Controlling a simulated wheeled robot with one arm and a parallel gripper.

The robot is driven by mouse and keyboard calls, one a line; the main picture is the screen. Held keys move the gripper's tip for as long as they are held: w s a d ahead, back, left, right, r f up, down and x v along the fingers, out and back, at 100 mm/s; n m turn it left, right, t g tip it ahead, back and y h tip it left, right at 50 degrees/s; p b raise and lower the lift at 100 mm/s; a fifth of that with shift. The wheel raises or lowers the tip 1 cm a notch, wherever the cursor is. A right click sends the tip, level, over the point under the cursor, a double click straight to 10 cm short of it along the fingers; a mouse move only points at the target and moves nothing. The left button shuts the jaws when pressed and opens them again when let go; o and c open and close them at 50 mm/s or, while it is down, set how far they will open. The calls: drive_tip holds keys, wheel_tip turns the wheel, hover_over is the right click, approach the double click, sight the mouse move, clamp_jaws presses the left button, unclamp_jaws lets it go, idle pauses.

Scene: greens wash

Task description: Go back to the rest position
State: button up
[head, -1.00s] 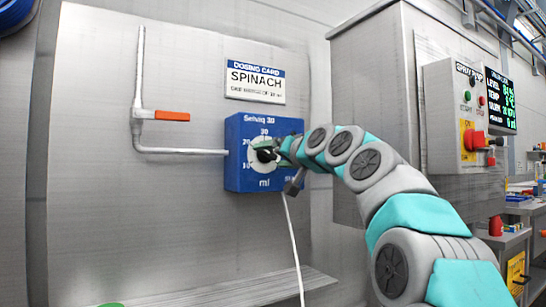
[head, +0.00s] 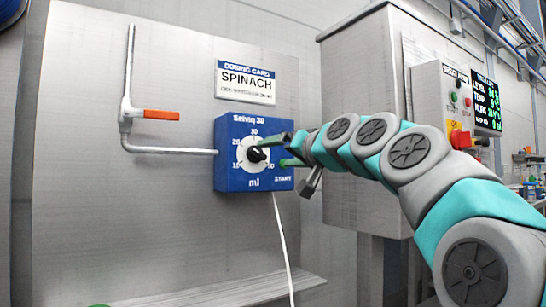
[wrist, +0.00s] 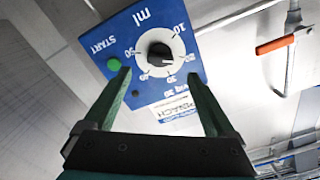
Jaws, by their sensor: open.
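The blue dosing box (head: 228,178) is fixed to the steel wall panel, with a round white dial and a black knob (head: 257,155) on its face. My gripper (head: 284,150) is at the right side of the box in the head view, its green fingers apart. In the wrist view my gripper (wrist: 160,76) is open and empty, its fingers spread below the black knob (wrist: 160,56). The green START button (wrist: 114,64) lies beside the left fingertip there. In the head view the button cannot be told from the finger.
A pipe with an orange-handled valve (head: 161,114) is left of the box. The SPINACH dosing card (head: 246,82) hangs above it. A steel cabinet (head: 345,85) stands behind my arm, and a control panel with a red button (head: 460,139) is at the right. A white cable (head: 283,235) hangs below.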

drive_tip(key=shift+s+f, duration=0.1)
idle(0.4)
drive_tip(key=s+d+f+g+h, duration=0.1)
drive_tip(key=s+f+g+h, duration=0.3)
drive_tip(key=f, duration=0.7)
drive_tip(key=s+d+f+g+y, duration=0.15)
drive_tip(key=s+f, duration=0.35)
drive_tip(key=f, duration=0.6)
drive_tip(key=s+d+f+g+h, duration=0.1)
drive_tip(key=s+f+g+h, duration=0.3)
drive_tip(key=f, duration=0.7)
drive_tip(key=s+d+f+g+h, duration=0.1)
drive_tip(key=s+d+f+g, duration=0.1)
drive_tip(key=s+d+f, duration=0.2)
drive_tip(key=s+d+f+g+h+p, duration=0.1)
drive_tip(key=s+d+f+g, duration=0.2)
drive_tip(key=s+f, duration=0.8)
drive_tip(key=s+d+f+g+h, duration=0.1)
drive_tip(key=s+d+f, duration=0.4)
drive_tip(key=s, duration=1.1)
wheel_tip(320, 180, down, 3)
drive_tip(key=shift+s+d+f+m+g, duration=0.1)
drive_tip(key=shift+s+d+m+g, duration=0.25)
drive_tip(key=shift+g, duration=0.3)
drive_tip(key=shift+w+h, duration=0.15)
drive_tip(key=shift+h, duration=0.1)
